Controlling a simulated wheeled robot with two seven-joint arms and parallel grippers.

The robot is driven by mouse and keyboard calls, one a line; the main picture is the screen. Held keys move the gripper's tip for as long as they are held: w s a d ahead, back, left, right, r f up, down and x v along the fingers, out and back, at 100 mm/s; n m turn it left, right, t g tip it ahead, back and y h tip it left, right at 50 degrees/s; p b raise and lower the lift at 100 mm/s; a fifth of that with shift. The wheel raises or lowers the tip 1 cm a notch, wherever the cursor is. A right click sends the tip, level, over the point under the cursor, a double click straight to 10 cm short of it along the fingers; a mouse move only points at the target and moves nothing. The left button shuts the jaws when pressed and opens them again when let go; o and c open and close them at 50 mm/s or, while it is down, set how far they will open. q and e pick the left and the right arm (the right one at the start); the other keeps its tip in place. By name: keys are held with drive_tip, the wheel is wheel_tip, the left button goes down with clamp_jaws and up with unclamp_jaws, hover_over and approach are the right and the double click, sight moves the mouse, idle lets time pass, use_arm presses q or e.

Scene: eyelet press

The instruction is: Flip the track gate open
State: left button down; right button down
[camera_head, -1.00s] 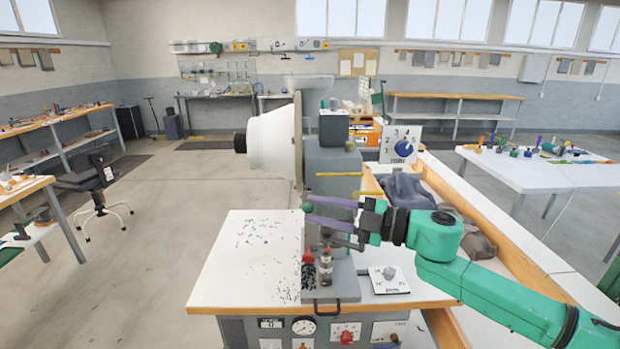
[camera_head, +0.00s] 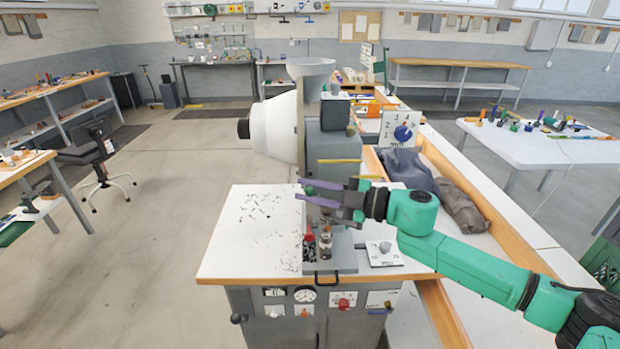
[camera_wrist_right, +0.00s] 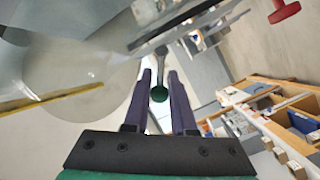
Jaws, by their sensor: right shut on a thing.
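The eyelet press (camera_head: 330,148) stands on the white-topped bench (camera_head: 235,250), with a white bowl (camera_head: 275,128) on its left side. My right gripper (camera_head: 300,189) reaches in from the right, in front of the grey column. In the right wrist view its purple fingers (camera_wrist_right: 160,76) are shut on a green ball knob (camera_wrist_right: 159,94) on a grey stem (camera_wrist_right: 162,52). The knob seems to belong to the track gate; the gate itself is hard to make out. In the head view the knob is mostly hidden by the fingers. My left gripper is out of view.
Small dark eyelets lie scattered on the bench. A yellow rod (camera_head: 340,161) sticks out above the fingers.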

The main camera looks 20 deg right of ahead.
drive_tip(key=shift+r+p, duration=0.35)
drive_tip(key=shift+r, duration=0.05)
drive_tip(key=shift+w+f+m, duration=0.1)
drive_tip(key=shift+f+m, duration=0.1)
drive_tip(key=shift+m, duration=0.1)
drive_tip(key=shift+f, duration=0.1)
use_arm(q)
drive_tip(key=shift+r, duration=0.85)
use_arm(e)
drive_tip(key=c, duration=1.1)
unclamp_jaws()
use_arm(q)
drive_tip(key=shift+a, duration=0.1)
use_arm(e)
drive_tip(key=shift+o, duration=0.2)
use_arm(q)
drive_tip(key=shift+b, duration=0.3)
